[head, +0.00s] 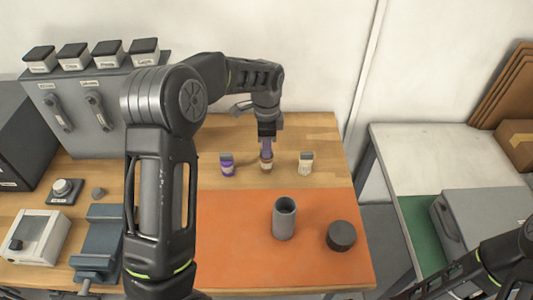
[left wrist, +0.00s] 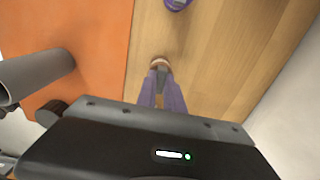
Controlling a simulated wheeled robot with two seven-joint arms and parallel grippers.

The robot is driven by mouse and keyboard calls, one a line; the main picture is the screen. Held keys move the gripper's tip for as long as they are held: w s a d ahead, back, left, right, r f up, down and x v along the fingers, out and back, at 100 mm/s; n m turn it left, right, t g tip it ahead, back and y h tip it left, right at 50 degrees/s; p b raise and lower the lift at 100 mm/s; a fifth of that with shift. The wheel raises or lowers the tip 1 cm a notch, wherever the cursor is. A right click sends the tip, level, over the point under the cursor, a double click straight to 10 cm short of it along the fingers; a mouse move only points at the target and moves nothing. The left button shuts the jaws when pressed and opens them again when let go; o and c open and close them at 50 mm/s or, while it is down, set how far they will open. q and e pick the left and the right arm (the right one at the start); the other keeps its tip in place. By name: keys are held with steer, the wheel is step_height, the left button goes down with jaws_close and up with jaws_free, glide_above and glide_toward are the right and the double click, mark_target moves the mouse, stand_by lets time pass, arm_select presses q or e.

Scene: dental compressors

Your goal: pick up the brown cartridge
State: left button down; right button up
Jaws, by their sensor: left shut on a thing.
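The brown cartridge (head: 266,166) stands on the wooden table between a purple cartridge (head: 228,168) on its left and a cream cartridge (head: 305,163) on its right. My left gripper (head: 267,150) comes down on it from above and is shut on it. In the left wrist view the two fingers (left wrist: 162,88) hide most of the brown cartridge (left wrist: 160,63), and only its end shows. The purple cartridge (left wrist: 178,4) shows at the top edge there. My right arm shows at the lower right of the head view, its gripper outside the frame.
An orange mat (head: 240,245) covers the table's front, with a grey cylinder (head: 284,222) and a dark round lid (head: 341,236) on it. A grey vise (head: 98,245) and a grey cabinet (head: 90,112) stand at the left. A second table (head: 425,155) is at the right.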

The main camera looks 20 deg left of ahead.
arm_select(q)
step_height(320, 180, up, 8)
steer(key=shift+r+b, duration=0.1)
steer(key=shift+b, duration=0.75)
steer(key=shift+r, duration=0.15)
